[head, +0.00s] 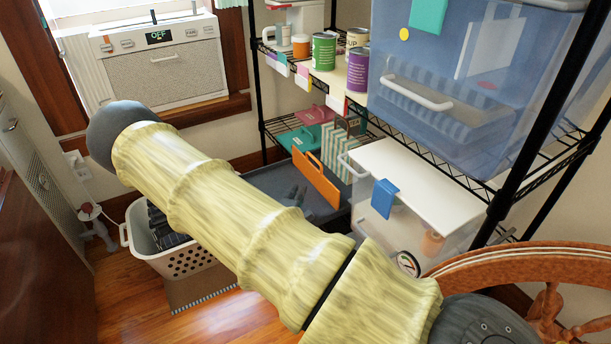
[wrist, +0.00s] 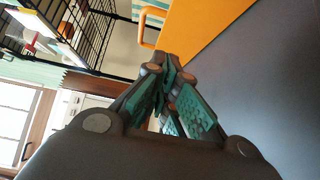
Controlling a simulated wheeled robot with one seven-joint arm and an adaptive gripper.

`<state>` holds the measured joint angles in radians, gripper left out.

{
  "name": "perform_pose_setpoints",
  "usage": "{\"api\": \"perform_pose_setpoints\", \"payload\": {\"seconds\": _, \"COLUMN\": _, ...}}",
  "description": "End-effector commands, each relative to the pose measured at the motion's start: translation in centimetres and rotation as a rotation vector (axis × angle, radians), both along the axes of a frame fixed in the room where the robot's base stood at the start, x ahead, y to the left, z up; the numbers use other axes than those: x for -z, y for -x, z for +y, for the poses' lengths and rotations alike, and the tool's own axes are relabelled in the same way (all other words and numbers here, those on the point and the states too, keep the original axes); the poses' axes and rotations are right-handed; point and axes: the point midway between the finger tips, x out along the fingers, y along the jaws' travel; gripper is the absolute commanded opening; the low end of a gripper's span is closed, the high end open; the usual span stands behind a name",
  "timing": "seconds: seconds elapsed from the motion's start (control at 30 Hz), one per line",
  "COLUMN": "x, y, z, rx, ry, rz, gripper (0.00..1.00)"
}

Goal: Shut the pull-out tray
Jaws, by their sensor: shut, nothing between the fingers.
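In the head view a dark grey pull-out tray (head: 262,181) sits low at the shelf rack, with an orange panel (head: 317,186) with a handle rising at its right side. Part of the tray is hidden behind my arm. In the wrist view the orange panel (wrist: 207,28) is at the top, beside a large plain grey surface (wrist: 262,75), which seems to be the tray. My gripper (wrist: 168,70) is shut and empty, its tips appearing just below the orange panel. I cannot tell whether they touch. My gripper is not clear in the head view.
A wire shelf rack (head: 275,110) holds cans, folders and a blue clear bin (head: 440,75). A white-lidded clear box (head: 405,170) stands right of the orange panel. A laundry basket (head: 190,262) stands on the floor at left, and a wooden wheel (head: 530,262) at right.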

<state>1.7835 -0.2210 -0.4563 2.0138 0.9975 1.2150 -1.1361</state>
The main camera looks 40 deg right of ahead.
Motion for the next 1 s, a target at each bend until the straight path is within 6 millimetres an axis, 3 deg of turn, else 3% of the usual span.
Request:
{"api": "perform_pose_setpoints", "payload": {"seconds": 0.27, "x": 0.0, "y": -0.7, "z": -1.0, "rx": 0.005, "ry": 0.027, "rz": 0.0, "gripper": 0.0}}
{"api": "perform_pose_setpoints", "payload": {"seconds": 0.7, "x": 0.0, "y": -4.1, "z": -6.6, "rx": 0.005, "ry": 0.026, "rz": -0.001, "gripper": 0.0}}
{"api": "perform_pose_setpoints", "payload": {"seconds": 1.0, "x": 0.0, "y": -5.3, "z": -8.5, "rx": 0.003, "ry": 0.025, "rz": 0.0, "gripper": 0.0}}
